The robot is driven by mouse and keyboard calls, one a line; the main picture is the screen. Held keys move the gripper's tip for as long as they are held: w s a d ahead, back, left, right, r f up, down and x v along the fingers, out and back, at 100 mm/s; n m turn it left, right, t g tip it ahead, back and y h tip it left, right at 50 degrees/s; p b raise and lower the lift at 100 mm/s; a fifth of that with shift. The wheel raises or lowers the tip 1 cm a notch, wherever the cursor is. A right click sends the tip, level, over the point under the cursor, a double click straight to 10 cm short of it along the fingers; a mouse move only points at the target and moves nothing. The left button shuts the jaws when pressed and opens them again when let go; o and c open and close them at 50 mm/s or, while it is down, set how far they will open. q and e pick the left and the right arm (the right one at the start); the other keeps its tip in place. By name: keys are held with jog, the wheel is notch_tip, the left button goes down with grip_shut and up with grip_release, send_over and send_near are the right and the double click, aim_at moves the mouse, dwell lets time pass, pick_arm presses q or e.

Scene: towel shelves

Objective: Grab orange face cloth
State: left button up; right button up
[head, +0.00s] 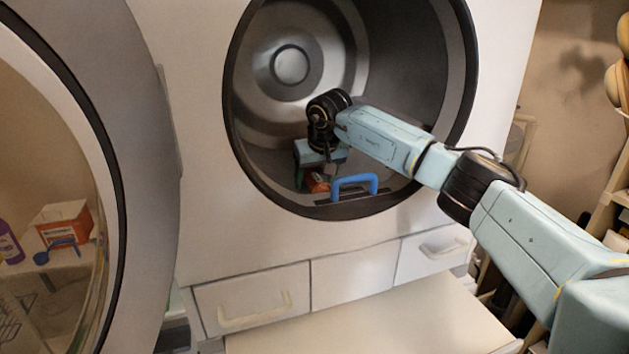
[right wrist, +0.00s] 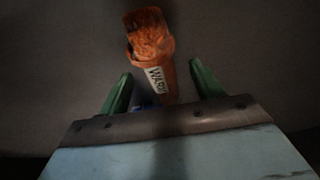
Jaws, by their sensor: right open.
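The orange face cloth (head: 317,182) lies low inside the drum of the washing machine, largely hidden behind my right gripper in the head view. In the right wrist view the cloth (right wrist: 152,50) is a rolled orange bundle with a white lettered label. My right gripper (head: 316,178) is inside the drum, pointing down over the cloth. In the right wrist view its green fingers (right wrist: 160,88) are open, one on each side of the cloth's near end. I cannot tell whether they touch it. My left gripper is not in view.
The round drum opening (head: 243,150) surrounds my right arm. A blue handle-shaped piece (head: 355,184) sits at its lower rim. The open door (head: 150,190) stands at the left. Drawers (head: 352,277) and a pale surface (head: 370,325) are below. Shelving stands at the far right.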

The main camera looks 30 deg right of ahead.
jog(key=shift+f, duration=0.25)
jog(key=c, duration=1.1)
jog(key=shift+o, duration=0.2)
jog(key=shift+r, duration=0.15)
